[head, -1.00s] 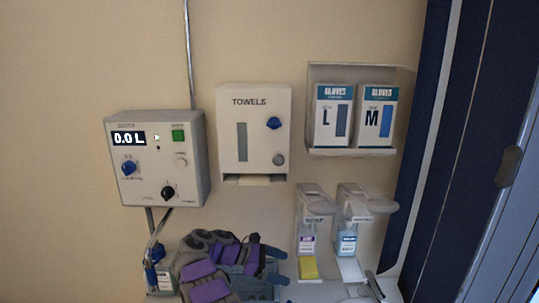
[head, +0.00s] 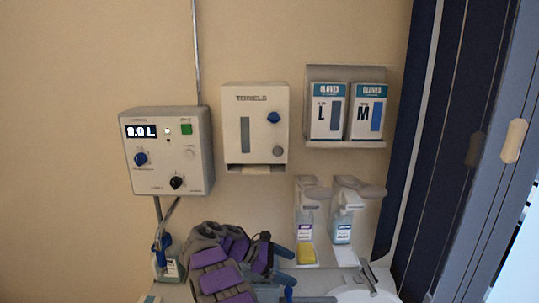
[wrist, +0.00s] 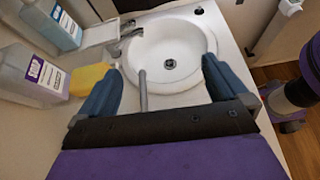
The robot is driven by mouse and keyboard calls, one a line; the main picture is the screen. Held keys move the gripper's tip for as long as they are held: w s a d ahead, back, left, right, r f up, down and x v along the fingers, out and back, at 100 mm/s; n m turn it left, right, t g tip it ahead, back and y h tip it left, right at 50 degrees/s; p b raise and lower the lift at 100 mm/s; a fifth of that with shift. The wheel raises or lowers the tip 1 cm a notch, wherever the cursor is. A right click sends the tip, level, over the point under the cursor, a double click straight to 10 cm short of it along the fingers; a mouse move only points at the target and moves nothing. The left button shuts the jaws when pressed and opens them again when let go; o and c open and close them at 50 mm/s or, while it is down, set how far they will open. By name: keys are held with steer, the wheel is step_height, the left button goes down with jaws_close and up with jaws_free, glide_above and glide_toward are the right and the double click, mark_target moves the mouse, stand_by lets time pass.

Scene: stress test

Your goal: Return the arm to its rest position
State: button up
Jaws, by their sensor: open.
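My arm, purple and dark grey, is folded at the bottom middle of the head view. My gripper (wrist: 162,64) shows in the wrist view with its two blue fingers spread apart and nothing between them. The fingers point over the white sink basin (wrist: 151,40). A thin grey spout (wrist: 142,90) shows in the gap between the fingers, and I cannot tell how far below them it is. In the head view the blue fingers are at the right end of the arm, partly cut off by the bottom edge.
A control box (head: 167,152) reading 0.0 L, a towel dispenser (head: 244,148) and a glove rack (head: 345,143) hang on the wall. Dispenser bottles (wrist: 45,72) and a yellow sponge (wrist: 90,78) stand left of the gripper. A dark blue door frame (head: 430,150) stands at right.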

steer(key=s+d+r+m+g+y+b, duration=0.1)
steer(key=s+d+r+m+y, duration=0.2)
steer(key=s, duration=0.4)
steer(key=s+d+r+m+y+b, duration=0.1)
steer(key=s+d+m+y, duration=0.1)
steer(key=s+d, duration=0.4)
steer(key=s+d+r+m+g+y+b, duration=0.1)
steer(key=s+d+r+m+y, duration=0.15)
steer(key=s, duration=0.55)
steer(key=s+f+m+y, duration=0.1)
steer(key=s+f+m, duration=0.1)
steer(key=s, duration=0.7)
steer(key=s+a+f+m+y+b, duration=0.1)
steer(key=s+m, duration=0.3)
steer(key=s, duration=0.5)
steer(key=s+a+f+m+y+b, duration=0.1)
steer(key=s+f+m+y, duration=0.2)
steer(key=s, duration=0.6)
steer(key=shift+s+a+m, duration=0.2)
steer(key=shift+s+m, duration=0.1)
steer(key=shift+m, duration=0.15)
steer(key=shift+c, duration=0.5)
